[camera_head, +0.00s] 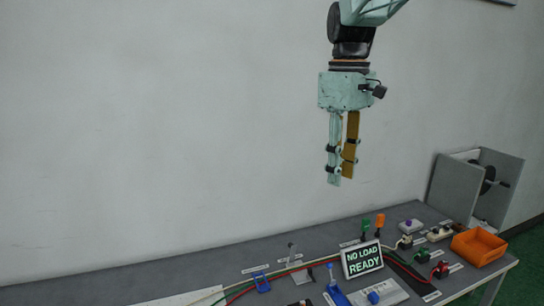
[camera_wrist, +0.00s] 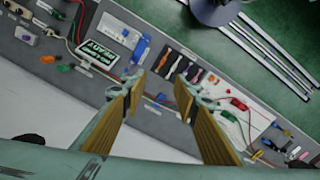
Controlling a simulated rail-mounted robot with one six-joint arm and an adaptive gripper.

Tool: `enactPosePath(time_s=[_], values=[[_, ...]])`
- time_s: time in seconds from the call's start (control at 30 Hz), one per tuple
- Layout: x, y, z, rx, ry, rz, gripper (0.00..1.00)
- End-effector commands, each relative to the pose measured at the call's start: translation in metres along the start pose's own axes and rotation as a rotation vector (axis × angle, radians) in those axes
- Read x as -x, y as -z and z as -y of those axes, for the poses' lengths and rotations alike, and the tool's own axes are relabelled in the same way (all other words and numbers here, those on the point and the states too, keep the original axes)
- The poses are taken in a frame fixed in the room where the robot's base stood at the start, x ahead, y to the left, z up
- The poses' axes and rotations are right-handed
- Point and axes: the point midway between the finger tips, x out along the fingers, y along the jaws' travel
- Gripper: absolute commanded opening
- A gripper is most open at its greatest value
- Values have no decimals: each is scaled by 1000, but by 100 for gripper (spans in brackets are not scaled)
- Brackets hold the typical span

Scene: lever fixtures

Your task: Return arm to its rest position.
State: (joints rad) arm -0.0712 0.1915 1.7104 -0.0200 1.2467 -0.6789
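My gripper (camera_head: 341,177) hangs pointing down in the air, well above the workbench (camera_head: 220,260) and in front of the pale wall. In the wrist view my gripper (camera_wrist: 160,88) has its two yellow-padded fingers spread apart with nothing between them. It touches none of the fixtures. A small sign (camera_head: 362,260) reading "NO LOAD READY" stands on the bench below; it also shows in the wrist view (camera_wrist: 97,54). A blue lever (camera_head: 335,289) stands beside the sign.
An orange bin (camera_head: 478,246) sits at the bench's right end. Behind it is a grey open housing (camera_head: 458,188) with a dark wheel. Green and orange indicators (camera_head: 379,221), cables and small switches lie along the bench. The air around my gripper is clear.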

Motion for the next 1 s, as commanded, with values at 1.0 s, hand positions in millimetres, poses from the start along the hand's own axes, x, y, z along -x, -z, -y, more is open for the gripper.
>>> enactPosePath(time_s=[1.0], values=[[10, -141, 100, -325, -73, -134, 28]])
